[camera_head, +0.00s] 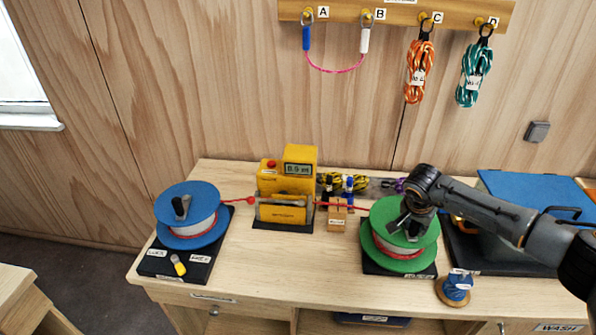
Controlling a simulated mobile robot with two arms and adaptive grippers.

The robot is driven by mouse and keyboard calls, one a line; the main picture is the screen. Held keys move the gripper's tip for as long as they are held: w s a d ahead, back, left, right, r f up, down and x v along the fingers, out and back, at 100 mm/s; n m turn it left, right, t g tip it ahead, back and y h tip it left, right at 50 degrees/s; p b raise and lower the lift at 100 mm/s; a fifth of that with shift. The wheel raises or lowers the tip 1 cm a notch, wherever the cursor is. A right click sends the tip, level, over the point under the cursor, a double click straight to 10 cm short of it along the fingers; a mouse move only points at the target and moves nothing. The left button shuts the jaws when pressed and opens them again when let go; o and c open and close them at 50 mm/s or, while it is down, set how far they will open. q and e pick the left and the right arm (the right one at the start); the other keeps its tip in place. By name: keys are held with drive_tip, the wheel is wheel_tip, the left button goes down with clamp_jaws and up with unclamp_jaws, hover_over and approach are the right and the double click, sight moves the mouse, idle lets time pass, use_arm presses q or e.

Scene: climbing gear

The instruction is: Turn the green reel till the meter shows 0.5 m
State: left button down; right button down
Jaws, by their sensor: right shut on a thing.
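The green reel (405,262) stands on a dark base at the right of the table, with pale and red line wound between its flanges. My right gripper (410,224) reaches over it from the right and is shut on the reel's crank handle, which the fingers mostly hide. The yellow meter (302,153) stands at the middle of the table; its small display ends in ".5 m", but its first digit is too small to read surely. A red line runs from the green reel through the meter to the blue reel (187,196) at the left. My left gripper is out of view.
A blue spool (455,289) stands by the front edge, right of the green reel. A small wooden block (337,217) and blue and black markers stand between meter and green reel. Coiled ropes (419,72) hang on the wall rack. The table front before the meter is clear.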

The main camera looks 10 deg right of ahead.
drive_tip(key=c, duration=1)
unclamp_jaws()
